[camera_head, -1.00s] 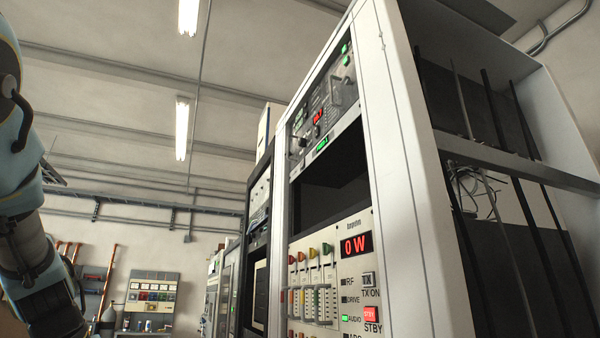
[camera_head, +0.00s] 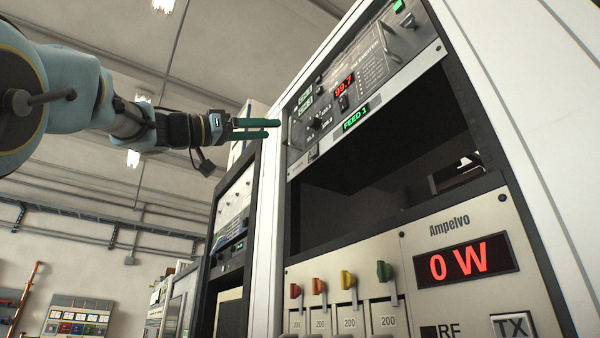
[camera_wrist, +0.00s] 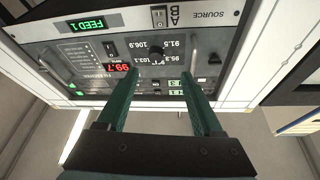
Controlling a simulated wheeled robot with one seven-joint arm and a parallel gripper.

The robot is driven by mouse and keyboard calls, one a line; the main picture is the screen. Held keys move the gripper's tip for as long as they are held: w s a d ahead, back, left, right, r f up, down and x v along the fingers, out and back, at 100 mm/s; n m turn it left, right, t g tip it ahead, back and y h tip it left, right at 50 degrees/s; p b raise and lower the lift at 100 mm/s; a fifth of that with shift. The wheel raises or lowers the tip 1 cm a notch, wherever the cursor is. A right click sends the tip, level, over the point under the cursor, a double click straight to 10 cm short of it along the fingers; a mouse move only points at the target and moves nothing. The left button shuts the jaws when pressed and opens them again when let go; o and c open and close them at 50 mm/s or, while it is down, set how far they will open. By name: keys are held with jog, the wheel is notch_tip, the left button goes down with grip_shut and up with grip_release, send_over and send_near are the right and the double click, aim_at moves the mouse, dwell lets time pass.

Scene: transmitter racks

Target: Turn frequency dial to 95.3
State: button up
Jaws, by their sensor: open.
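The frequency dial is a small black knob (camera_head: 316,123) on the upper rack panel; it also shows in the wrist view (camera_wrist: 156,50), ringed by labels such as 91.5, 95.3, 103.1 and 106.9. A red display (camera_head: 344,86) beside it reads 99.7; it shows upside down in the wrist view (camera_wrist: 121,68). My gripper (camera_head: 274,128) is open and empty, its green fingers pointing at the panel from the left. In the wrist view its fingertips (camera_wrist: 161,74) lie either side of the knob's line, apart from the knob. The knob's exact pointer direction is too small to tell.
A green FEED 1 display (camera_head: 356,117) and a SOURCE A/B switch (camera_wrist: 158,17) sit near the dial. Handles (camera_head: 388,42) stick out from the panel. Below is an open black bay (camera_head: 350,200), then a transmitter (camera_head: 455,232) showing 0 W with several coloured levers.

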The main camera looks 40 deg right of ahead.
aim_at(311, 122)
jog(key=shift+m+g, duration=0.4)
jog(key=p+x, duration=0.2)
jog(key=x, duration=0.1)
jog(key=r+p+x, duration=0.1)
jog(key=p+x, duration=0.4)
jog(key=x, duration=0.1)
jog(key=shift+s+r, duration=0.3)
jog(key=shift+s+d+p, duration=0.2)
jog(key=shift+d+p, duration=0.4)
jog(key=shift+d, duration=0.15)
grip_shut()
